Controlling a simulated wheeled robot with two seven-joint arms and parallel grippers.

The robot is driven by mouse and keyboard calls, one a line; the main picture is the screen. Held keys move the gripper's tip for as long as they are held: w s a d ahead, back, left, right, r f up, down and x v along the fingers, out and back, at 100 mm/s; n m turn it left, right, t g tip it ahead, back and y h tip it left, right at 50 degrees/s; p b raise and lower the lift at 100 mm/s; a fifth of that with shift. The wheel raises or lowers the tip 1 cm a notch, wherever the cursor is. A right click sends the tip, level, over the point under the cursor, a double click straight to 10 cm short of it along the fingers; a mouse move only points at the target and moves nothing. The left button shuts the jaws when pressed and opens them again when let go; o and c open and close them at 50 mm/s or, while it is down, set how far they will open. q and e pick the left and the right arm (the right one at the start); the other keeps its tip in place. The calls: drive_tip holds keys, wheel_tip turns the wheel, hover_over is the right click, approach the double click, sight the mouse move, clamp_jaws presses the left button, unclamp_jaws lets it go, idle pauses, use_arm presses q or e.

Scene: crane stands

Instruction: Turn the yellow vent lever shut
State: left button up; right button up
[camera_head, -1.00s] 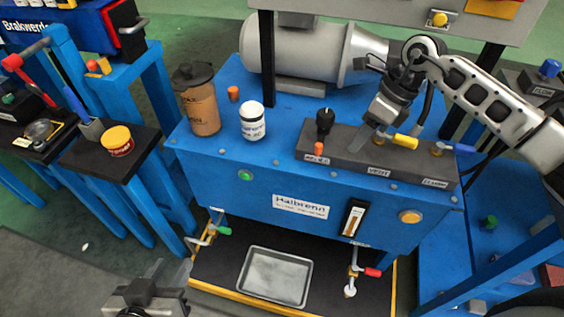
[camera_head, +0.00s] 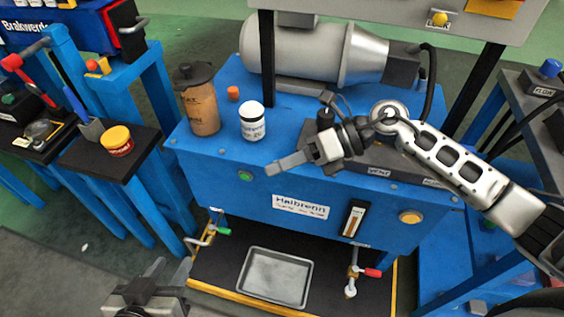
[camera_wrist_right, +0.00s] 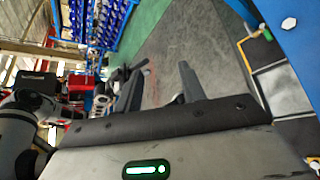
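The yellow vent lever is hidden in the head view behind my right arm, so its present position cannot be seen. The dark valve block (camera_head: 312,130) that carries it is partly covered. The label below the lever's place (camera_head: 378,171) still shows. My left gripper (camera_head: 167,268) is low at the bottom left, fingers apart and empty, away from the block.
A brown bottle (camera_head: 200,105) and a white jar (camera_head: 252,121) stand on the bench (camera_head: 225,165) left of the block. A grey motor (camera_head: 310,50) lies behind. A metal tray (camera_head: 275,278) sits on the lower shelf, between a green-handled and a red-handled tap (camera_head: 371,272).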

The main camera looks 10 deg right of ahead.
drive_tip(key=shift+s+a+r, duration=0.1)
drive_tip(key=shift+a+r, duration=0.05)
drive_tip(key=shift+a, duration=0.15)
drive_tip(key=shift+c, duration=0.3)
